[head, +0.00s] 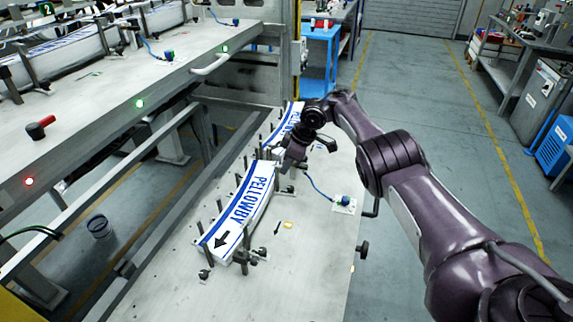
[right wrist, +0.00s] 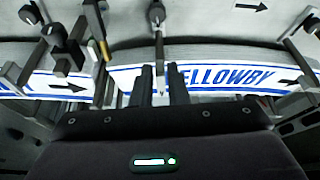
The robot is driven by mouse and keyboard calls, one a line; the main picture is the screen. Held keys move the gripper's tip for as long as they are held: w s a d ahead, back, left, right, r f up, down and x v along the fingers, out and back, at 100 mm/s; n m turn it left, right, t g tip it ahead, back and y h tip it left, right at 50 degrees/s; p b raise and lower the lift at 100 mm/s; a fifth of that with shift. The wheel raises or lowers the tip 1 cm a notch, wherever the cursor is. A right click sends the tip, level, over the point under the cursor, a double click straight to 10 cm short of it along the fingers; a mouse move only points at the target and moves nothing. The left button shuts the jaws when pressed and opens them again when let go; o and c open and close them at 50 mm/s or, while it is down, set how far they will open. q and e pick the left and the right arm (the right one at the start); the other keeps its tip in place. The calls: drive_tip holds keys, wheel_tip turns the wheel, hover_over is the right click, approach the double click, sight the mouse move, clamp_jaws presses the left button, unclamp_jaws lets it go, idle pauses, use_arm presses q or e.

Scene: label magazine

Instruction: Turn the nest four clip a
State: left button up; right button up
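On the pale bench (head: 185,285) a curved stack of white and blue PELLOWBY labels (head: 246,205) stands between dark posts. A second such stack (head: 285,125) lies behind it. My right gripper (head: 281,163) is over the far end of the near stack, partly hidden by its own wrist. In the right wrist view its two dark fingers (right wrist: 160,70) are apart, pointing at the label stack (right wrist: 235,77). A thin clip stem with a dark knob (right wrist: 156,14) lines up with the gap between them; contact cannot be told. No nest number is readable. My left gripper is not in view.
More dark clips and posts (right wrist: 62,45) stand close on the left in the right wrist view. A blue connector with cable (head: 344,201) and a small yellow piece (head: 288,224) lie on the bench. A raised machine table (head: 110,95) is at left. Floor at right is clear.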

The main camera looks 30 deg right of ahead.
drive_tip(key=o, duration=0.3)
drive_tip(key=shift+d+r, duration=0.1)
drive_tip(key=p+v, duration=0.3)
drive_tip(key=v, duration=0.4)
drive_tip(key=shift+s+r, duration=0.15)
drive_tip(key=shift+r, duration=0.1)
drive_tip(key=shift+d, duration=0.1)
